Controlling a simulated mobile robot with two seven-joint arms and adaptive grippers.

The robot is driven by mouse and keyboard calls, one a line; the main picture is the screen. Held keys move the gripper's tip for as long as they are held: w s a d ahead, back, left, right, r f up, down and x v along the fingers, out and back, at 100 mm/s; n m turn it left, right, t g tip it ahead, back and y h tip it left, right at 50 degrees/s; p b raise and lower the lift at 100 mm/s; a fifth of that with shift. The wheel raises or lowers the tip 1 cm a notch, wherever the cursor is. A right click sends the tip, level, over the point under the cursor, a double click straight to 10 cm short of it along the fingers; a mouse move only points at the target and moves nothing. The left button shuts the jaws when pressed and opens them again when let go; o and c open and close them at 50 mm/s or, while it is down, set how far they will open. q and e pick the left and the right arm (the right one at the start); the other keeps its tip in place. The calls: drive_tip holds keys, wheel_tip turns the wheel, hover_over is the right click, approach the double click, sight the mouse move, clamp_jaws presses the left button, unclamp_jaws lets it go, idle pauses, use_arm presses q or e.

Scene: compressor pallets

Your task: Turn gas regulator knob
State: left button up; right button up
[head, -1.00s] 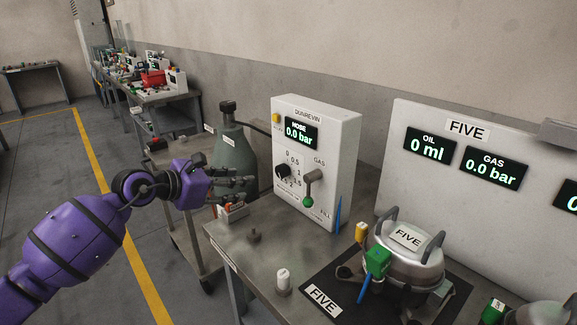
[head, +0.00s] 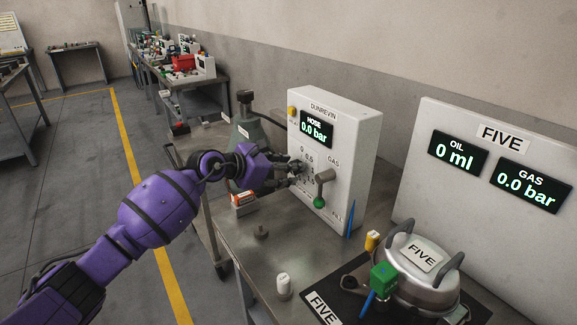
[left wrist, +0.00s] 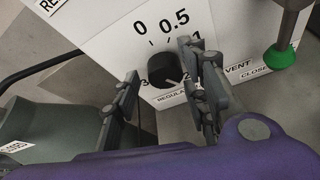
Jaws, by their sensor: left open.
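The white gas box (head: 349,120) stands on the metal table, its screen reading HOSE 0.0 bar. Its black regulator knob (left wrist: 163,68) shows in the left wrist view, with a pale pointer mark at its lower right and a numbered dial around it. In the head view the gripper mostly hides the knob. My left gripper (left wrist: 160,85) is open, with its fingers on either side of the knob; I cannot tell whether they touch it. It also shows in the head view (head: 291,173). The gas lever with a green tip (head: 319,202) hangs right of the knob. My right gripper is not in view.
A grey-green gas cylinder (head: 246,135) stands behind my left gripper. A small orange-and-white box (head: 243,199) and a white-capped piece (head: 283,285) are on the table (head: 240,250). A metal pot labelled FIVE (head: 423,270) stands at the right.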

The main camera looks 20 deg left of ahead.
use_arm(q)
drive_tip(key=shift+w+d+f, duration=0.1)
drive_tip(key=shift+w, duration=0.1)
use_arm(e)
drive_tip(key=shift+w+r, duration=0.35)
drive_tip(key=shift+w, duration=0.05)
use_arm(q)
drive_tip(key=c, duration=1)
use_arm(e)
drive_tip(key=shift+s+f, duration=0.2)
